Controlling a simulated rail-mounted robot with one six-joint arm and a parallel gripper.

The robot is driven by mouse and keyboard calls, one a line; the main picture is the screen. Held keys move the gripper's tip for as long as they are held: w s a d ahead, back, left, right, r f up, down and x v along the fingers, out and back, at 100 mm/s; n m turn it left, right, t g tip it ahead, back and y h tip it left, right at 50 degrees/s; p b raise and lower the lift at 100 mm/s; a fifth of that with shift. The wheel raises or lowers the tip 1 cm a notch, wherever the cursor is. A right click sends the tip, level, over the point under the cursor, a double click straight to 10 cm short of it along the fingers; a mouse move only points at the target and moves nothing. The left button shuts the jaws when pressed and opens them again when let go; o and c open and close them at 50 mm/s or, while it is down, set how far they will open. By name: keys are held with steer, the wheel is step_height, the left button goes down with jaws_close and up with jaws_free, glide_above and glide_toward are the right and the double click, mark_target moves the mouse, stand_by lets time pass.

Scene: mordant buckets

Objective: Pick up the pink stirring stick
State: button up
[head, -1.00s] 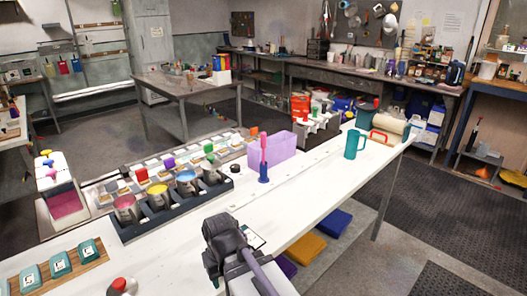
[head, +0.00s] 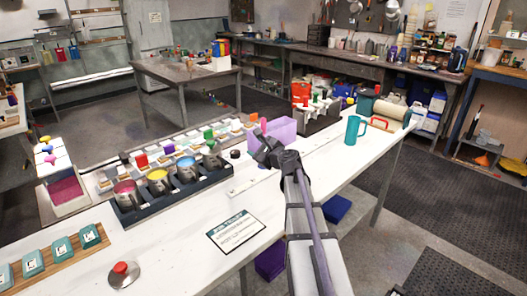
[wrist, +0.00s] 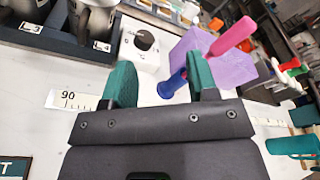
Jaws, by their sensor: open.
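The pink stirring stick (wrist: 232,37) stands in a small blue holder (wrist: 172,85) on the white table. In the wrist view it leans across the picture behind my right-hand finger, with its pink top showing right of that finger and the blue holder left of it. In the head view only the pink top of the stick (head: 263,124) shows above my gripper (head: 264,146), which hides the rest. My gripper (wrist: 160,78) is open, its two teal fingers apart with nothing held. I cannot tell whether a finger touches the stick.
A lilac box (head: 283,130) stands just behind the stick. A dark rack (head: 150,212) with several buckets is to the left, and a small white block with a dark round top (wrist: 139,48) is near the fingers. A teal mug (head: 353,132) stands to the right.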

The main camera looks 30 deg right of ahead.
mark_target(264, 127)
steer(key=w+d+r+m+t+h, duration=0.1)
steer(key=d+r+m+t+h, duration=0.1)
steer(key=d+m+h, duration=0.65)
steer(key=w+y, duration=0.1)
steer(key=w, duration=0.2)
steer(key=w+m+y, duration=0.1)
steer(key=w, duration=0.3)
steer(key=w+m+y, duration=0.1)
steer(key=w, duration=0.3)
steer(key=shift+w+y, duration=0.1)
steer(key=shift+y, duration=0.25)
steer(key=shift+r, duration=0.1)
jaws_close()
step_height(264, 127, up, 10)
steer(key=p, duration=1)
